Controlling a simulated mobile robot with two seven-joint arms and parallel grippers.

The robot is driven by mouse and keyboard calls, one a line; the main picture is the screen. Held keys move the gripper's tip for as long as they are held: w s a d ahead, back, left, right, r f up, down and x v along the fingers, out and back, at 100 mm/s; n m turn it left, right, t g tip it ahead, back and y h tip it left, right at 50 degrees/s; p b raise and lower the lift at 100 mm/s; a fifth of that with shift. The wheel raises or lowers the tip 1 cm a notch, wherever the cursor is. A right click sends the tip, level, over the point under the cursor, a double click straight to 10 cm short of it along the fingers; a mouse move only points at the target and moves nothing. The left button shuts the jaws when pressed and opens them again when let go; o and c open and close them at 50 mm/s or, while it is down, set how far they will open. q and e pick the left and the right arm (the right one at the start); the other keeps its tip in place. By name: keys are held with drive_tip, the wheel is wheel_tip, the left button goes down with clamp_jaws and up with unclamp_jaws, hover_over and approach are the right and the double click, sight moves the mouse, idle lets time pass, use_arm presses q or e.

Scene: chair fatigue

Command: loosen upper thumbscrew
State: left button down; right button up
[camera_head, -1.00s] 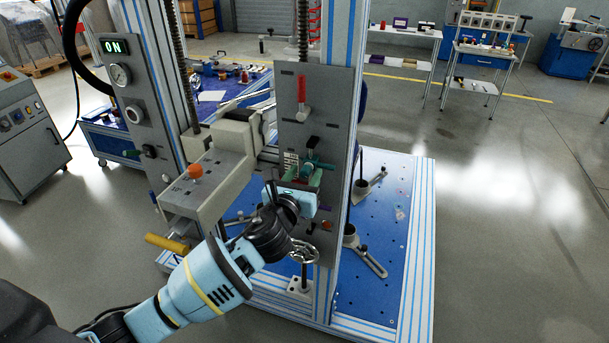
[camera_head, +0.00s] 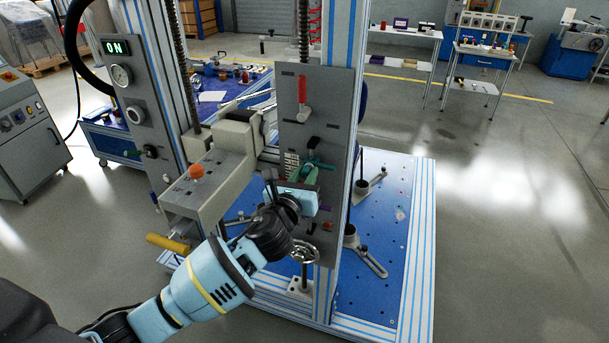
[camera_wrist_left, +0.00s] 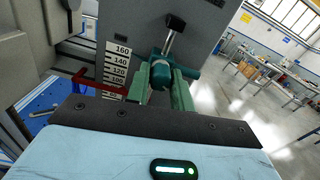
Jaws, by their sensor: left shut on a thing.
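The upper thumbscrew (camera_head: 318,164) is a teal knob with a crossbar on the front of the grey upright plate (camera_head: 318,110). In the left wrist view the thumbscrew (camera_wrist_left: 190,72) sits straight ahead, with a black-tipped metal lever rising above it. My left gripper (camera_head: 306,171) reaches it from below and in front. Its two green fingers (camera_wrist_left: 163,85) are shut on the thumbscrew, one on either side of the round knob. The fingers and palm hide the knob's lower part. My right gripper is in neither view.
A numbered scale (camera_wrist_left: 117,72) with a red pointer (camera_wrist_left: 98,86) is left of the thumbscrew. A red-handled lever (camera_head: 302,92) is above it on the plate. A grey block with an orange knob (camera_head: 196,172) stands left of my wrist. A handwheel (camera_head: 305,253) is below.

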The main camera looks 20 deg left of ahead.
use_arm(q)
drive_tip(key=n+p, duration=0.1)
drive_tip(key=n, duration=0.1)
drive_tip(key=shift+r+n, duration=0.15)
drive_tip(key=shift+n, duration=0.25)
drive_tip(key=n, duration=0.2)
drive_tip(key=shift+n, duration=0.4)
drive_tip(key=n, duration=0.2)
drive_tip(key=shift+n+p, duration=0.3)
drive_tip(key=shift+p, duration=0.1)
drive_tip(key=n, duration=0.4)
drive_tip(key=shift+n, duration=0.3)
drive_tip(key=n+p, duration=0.1)
drive_tip(key=n, duration=0.4)
drive_tip(key=shift+d, duration=0.1)
drive_tip(key=n, duration=0.5)
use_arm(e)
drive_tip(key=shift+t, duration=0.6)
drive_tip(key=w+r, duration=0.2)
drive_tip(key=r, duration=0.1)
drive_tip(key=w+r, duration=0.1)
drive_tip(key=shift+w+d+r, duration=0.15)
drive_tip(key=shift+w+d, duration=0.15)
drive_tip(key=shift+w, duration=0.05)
use_arm(q)
drive_tip(key=shift+n, duration=0.4)
